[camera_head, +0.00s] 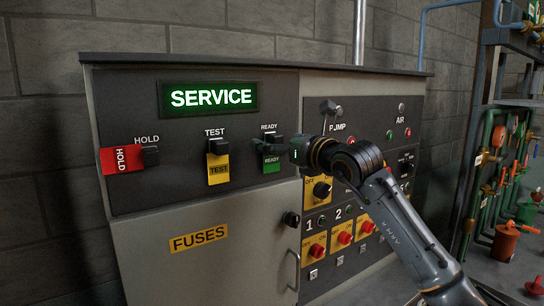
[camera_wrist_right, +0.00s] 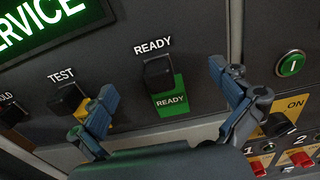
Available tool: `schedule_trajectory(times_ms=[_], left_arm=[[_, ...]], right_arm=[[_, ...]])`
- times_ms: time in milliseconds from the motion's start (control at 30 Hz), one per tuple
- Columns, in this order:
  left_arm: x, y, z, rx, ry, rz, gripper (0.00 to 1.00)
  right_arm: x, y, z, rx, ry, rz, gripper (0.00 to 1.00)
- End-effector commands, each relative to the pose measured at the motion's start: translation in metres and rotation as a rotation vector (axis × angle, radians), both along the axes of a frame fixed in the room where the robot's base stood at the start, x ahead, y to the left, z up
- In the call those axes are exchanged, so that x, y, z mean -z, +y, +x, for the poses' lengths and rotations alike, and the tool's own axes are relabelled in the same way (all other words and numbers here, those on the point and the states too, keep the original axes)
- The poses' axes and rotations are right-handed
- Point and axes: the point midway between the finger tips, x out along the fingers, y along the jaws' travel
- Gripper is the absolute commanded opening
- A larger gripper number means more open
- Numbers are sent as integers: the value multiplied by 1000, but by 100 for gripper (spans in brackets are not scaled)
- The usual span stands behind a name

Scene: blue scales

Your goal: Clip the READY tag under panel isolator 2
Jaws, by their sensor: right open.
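The green READY tag (camera_head: 271,165) hangs at the black READY holder (camera_head: 273,140) on the dark upper panel; it also shows in the wrist view (camera_wrist_right: 171,103). My right gripper (camera_head: 268,149) is at this holder. In the wrist view my right gripper (camera_wrist_right: 163,84) is open, its fingers on either side of the holder and tag, apart from both. Panel isolator 2 (camera_head: 344,238) is a red knob on a yellow plate under the number 2, low on the right section. A small pale clip (camera_head: 339,261) sits below it. My left gripper is not in view.
The red HOLD tag (camera_head: 121,160) and yellow TEST tag (camera_head: 218,170) hang left of READY. A lit SERVICE sign (camera_head: 210,97) is above. A lever (camera_head: 328,110) and a black knob (camera_head: 322,189) stick out on the right section. Pipes and valves (camera_head: 500,140) stand far right.

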Motion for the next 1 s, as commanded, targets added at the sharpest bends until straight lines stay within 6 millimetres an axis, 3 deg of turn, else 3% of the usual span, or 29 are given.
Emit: schedule_trajectory(times_ms=[1000], left_arm=[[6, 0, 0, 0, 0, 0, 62]], right_arm=[[0, 0, 0, 0, 1, -1, 100]])
